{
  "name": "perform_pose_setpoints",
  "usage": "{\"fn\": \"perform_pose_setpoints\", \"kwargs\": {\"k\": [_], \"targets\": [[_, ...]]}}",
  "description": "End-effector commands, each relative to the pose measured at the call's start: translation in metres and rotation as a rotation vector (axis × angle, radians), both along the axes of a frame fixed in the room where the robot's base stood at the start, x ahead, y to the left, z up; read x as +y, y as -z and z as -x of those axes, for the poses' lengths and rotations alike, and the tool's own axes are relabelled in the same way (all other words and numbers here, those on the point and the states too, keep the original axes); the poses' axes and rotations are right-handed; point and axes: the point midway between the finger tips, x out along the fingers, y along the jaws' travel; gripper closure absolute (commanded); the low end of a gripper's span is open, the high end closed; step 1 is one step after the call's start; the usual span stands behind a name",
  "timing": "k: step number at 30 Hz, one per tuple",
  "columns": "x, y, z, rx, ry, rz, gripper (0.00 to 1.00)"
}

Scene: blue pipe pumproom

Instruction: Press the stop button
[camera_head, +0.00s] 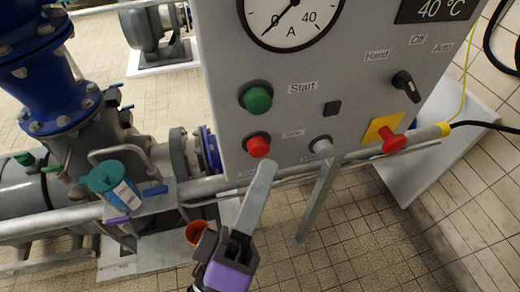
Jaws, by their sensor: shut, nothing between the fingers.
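The red stop button (258,146) sits on the grey control panel (220,70), below the green start button (257,99). A small, hard-to-read label is at its right. My gripper (265,170) comes up from the bottom of the view, with a purple part at its base and grey fingers together. Its tip appears just below the red button in the picture. I cannot tell whether it touches the button or how much depth lies between them. Nothing is held.
Blue pipework (60,80) and a teal container (110,184) stand left.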

Motion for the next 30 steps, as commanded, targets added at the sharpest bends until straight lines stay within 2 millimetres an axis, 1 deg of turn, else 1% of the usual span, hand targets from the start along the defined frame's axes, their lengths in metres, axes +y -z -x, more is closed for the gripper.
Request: {"fn": "perform_pose_setpoints", "kwargs": {"k": [9,15,30], "targets": [[-0.008,0.001,0.028,0.0,0.0,0.0,1.0],[-0.012,0.0,0.041,0.001,0.002,0.001,1.0],[-0.012,0.0,0.043,0.0,0.001,0.0,1.0]]}}
